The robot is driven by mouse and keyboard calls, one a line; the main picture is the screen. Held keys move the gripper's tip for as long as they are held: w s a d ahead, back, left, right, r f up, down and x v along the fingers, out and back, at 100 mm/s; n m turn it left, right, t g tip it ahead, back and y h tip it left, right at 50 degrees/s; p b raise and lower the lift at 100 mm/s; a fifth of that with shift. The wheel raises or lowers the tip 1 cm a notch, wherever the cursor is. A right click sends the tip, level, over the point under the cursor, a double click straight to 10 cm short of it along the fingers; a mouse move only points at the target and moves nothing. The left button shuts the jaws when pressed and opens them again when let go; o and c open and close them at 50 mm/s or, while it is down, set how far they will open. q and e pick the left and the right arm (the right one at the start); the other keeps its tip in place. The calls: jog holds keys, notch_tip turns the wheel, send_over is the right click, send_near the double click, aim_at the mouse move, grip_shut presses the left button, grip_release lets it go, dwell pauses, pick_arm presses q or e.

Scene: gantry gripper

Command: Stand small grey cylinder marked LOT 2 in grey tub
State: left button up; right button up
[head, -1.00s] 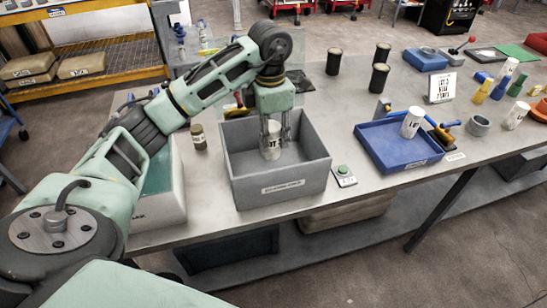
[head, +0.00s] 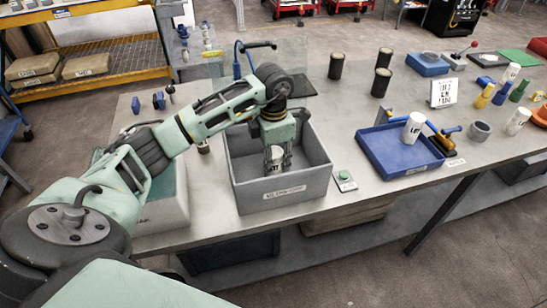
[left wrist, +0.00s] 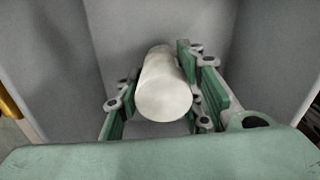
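A pale, light-grey cylinder (head: 275,159) with dark lettering is inside the grey tub (head: 285,190); the lettering is too small to read surely. It looks roughly upright and low in the tub. My left gripper (head: 279,154) reaches down into the tub with its fingers on either side of the cylinder. In the left wrist view the cylinder (left wrist: 164,95) lies between the green finger pads of the gripper (left wrist: 158,65). Whether both pads press on it is unclear, as is whether its base touches the tub floor. My right gripper is not in view.
A blue tray (head: 400,163) with a white marked cylinder (head: 413,128) stands to the right. A green button box (head: 344,180) sits beside the tub. Several black cylinders (head: 336,66) stand behind. A pale bin (head: 165,205) is on the left.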

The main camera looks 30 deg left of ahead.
pick_arm(q)
jog(key=o, duration=0.3)
jog(key=shift+o, duration=0.2)
jog(key=shift+r, duration=0.45)
notch_tip(320, 180, up, 10)
jog(key=shift+b, duration=1.2)
jog(key=shift+r, duration=0.75)
